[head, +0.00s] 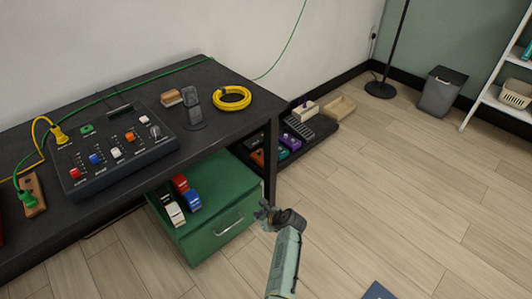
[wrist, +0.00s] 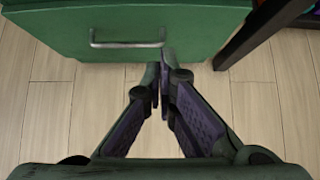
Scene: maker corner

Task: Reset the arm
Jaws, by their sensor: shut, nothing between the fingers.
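My gripper (wrist: 160,98) shows in the wrist view with its two fingers together and nothing between them. In the head view my gripper (head: 265,213) is at the end of my arm, in front of the right part of the green drawer box (head: 222,205). The box stands under the black table. Its front and metal handle (wrist: 127,40) fill the top of the wrist view, just beyond the fingertips. I cannot tell whether the gripper touches the box.
The black table (head: 235,113) holds a control panel (head: 115,148), a yellow cable coil (head: 232,97) and a green cable. Its right leg (head: 271,160) stands near my gripper. A low shelf with small boxes (head: 290,141) is behind. A grey bin (head: 440,92) stands back right. Floor to the right is mostly clear.

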